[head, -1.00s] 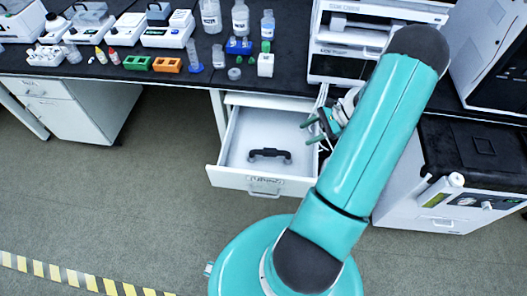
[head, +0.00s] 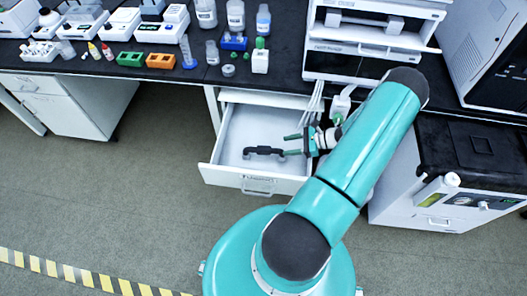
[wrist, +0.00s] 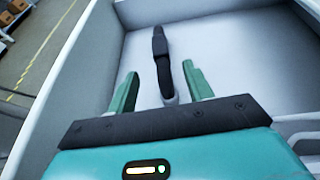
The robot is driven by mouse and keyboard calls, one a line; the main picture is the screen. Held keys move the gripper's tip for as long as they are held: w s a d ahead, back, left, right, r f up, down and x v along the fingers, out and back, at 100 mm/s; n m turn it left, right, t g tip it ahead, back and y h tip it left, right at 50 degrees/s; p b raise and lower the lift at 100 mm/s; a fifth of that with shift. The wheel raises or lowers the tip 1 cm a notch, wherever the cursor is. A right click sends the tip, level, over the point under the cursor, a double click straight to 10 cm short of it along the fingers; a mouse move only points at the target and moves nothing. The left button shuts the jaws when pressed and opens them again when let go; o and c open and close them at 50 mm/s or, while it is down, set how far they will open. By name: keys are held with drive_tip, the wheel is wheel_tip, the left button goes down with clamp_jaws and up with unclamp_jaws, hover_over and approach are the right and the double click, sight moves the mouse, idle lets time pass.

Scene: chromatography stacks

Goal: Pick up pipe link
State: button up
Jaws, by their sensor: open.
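The pipe link is a black, handle-shaped piece (head: 262,151) lying on the floor of the open white drawer (head: 232,140). In the wrist view the pipe link (wrist: 161,62) runs away from me between my fingers, its near end lighter and partly hidden behind my gripper's edge. My gripper (head: 288,146) is over the right part of the drawer, its green fingers pointing left at the link's right end. In the wrist view the open gripper (wrist: 158,85) has one finger on each side of the link. I see no contact.
The black bench top (head: 200,73) above holds bottles, an orange rack (head: 160,61) and a green rack (head: 130,59). A white instrument (head: 365,45) stands at the right.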

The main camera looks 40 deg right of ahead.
sight(269, 148)
drive_tip(key=x, duration=0.7)
drive_tip(key=shift+w+f, duration=0.1)
drive_tip(key=shift+w, duration=0.05)
clamp_jaws()
